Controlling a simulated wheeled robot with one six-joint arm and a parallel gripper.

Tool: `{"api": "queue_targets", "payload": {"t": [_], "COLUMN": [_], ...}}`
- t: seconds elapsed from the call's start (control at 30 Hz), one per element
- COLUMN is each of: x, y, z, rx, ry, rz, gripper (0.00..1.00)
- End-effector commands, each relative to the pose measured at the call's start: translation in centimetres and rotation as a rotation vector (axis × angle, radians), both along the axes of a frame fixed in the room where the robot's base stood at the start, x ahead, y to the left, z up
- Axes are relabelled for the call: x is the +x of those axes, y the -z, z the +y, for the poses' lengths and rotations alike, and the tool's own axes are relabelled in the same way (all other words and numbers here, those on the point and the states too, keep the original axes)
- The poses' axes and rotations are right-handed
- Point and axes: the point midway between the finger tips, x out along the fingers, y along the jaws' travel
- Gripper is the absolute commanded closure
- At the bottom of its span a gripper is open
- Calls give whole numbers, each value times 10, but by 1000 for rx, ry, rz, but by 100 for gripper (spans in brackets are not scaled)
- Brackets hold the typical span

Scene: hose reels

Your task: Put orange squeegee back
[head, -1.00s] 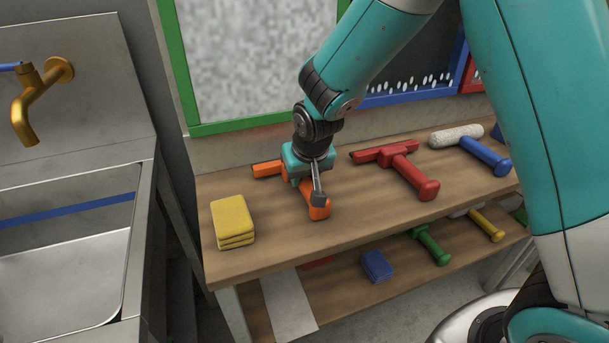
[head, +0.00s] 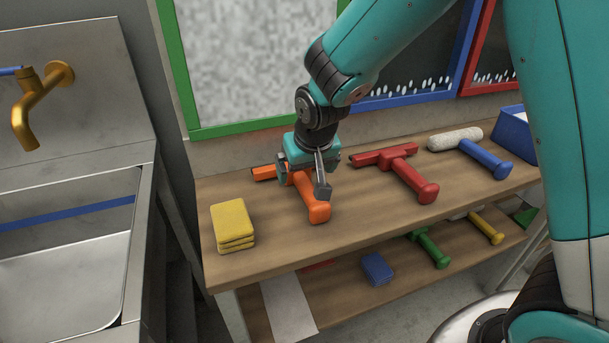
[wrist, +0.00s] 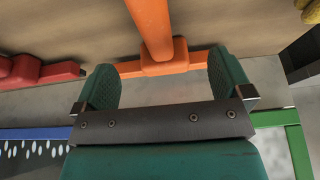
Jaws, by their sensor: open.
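The orange squeegee (head: 318,208) lies on the wooden top shelf, its handle toward the front edge and its crossbar toward the wall. My gripper (head: 305,184) is over it, near where the handle meets the crossbar, and hides part of it in the head view. In the wrist view my gripper (wrist: 165,82) is open, with a finger to each side and nothing held between them. The orange squeegee's handle (wrist: 152,25) and middle joint appear in line with the gap, apart from both fingers.
A yellow sponge stack (head: 233,223) sits left of the squeegee. A red squeegee (head: 410,176) and a blue-handled roller (head: 485,157) lie to the right. The lower shelf holds a blue sponge (head: 377,268) and green and yellow tools. A sink (head: 65,285) stands at the left.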

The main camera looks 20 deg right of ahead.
Motion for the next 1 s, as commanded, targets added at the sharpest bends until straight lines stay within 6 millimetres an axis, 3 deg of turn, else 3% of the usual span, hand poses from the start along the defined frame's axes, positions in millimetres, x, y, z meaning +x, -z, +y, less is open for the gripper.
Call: {"api": "queue_targets", "payload": {"t": [0.03, 0.2, 0.47, 0.57, 0.8, 0.9, 1.0], "x": [-4, -18, -34, -66, -202, -240, -258], "y": [-14, -46, -73, -85, -115, -119, -121], "z": [0, 0, 1, 10, 38, 43, 43], "rx": [2, 2, 8, 50, 187, 217, 228], "ry": [-1, -1, -15, -98, -487, -603, -661], "rz": [-5, -4, 8, 51, 204, 237, 253], "gripper": [3, 3, 3, 3, 3, 3, 3]}}
